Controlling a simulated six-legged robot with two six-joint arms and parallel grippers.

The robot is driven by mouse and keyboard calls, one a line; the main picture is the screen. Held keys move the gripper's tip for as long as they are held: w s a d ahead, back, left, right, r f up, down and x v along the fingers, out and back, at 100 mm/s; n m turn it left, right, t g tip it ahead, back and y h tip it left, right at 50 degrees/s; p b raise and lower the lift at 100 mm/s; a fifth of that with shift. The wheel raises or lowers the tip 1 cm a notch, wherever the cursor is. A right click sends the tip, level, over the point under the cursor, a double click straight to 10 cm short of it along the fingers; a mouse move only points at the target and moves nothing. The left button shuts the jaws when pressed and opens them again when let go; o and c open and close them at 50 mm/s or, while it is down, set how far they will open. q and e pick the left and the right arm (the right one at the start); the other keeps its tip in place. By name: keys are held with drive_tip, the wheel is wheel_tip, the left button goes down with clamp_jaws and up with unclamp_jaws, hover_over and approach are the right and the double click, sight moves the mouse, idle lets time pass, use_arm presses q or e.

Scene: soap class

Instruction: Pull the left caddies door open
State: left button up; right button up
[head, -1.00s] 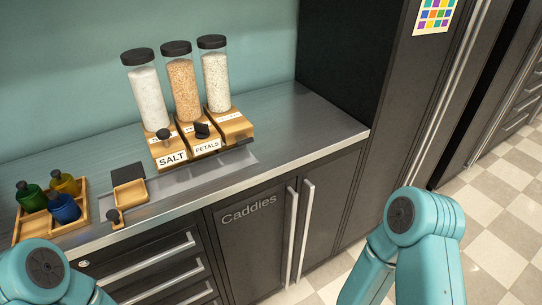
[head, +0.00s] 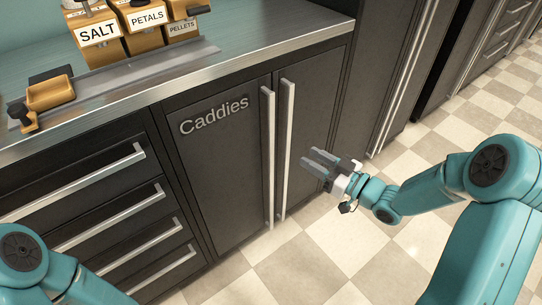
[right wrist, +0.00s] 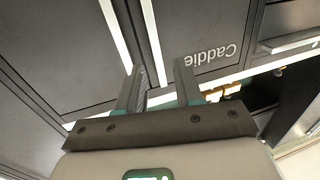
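The left caddies door (head: 225,165) is dark, carries the word "Caddies" and is shut. Its long vertical handle (head: 269,160) is along its right edge. My right gripper (head: 307,160) is open and empty, in front of the right-hand door and to the right of both handles in the head view. In the right wrist view, which is upside down, the left door's handle (right wrist: 151,35) points down between my open fingers (right wrist: 160,72). The gap to the handle is hard to judge. My left gripper is out of view; only a left arm joint shows.
The right-hand door (head: 308,110) is shut, with its handle (head: 286,145) close beside the other. Drawers (head: 90,200) with bar handles are at left. The checkered floor (head: 310,260) in front is clear.

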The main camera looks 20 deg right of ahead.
sight(271, 134)
use_arm(q)
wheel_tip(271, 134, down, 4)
drive_tip(key=b, duration=0.2)
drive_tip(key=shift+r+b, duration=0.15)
drive_tip(key=shift+b, duration=0.15)
use_arm(e)
drive_tip(key=shift+h, duration=0.3)
drive_tip(key=x, duration=1.5)
drive_tip(key=shift+w+d+f, duration=0.25)
drive_tip(key=shift+w+f, duration=0.15)
drive_tip(key=shift+w, duration=0.05)
clamp_jaws()
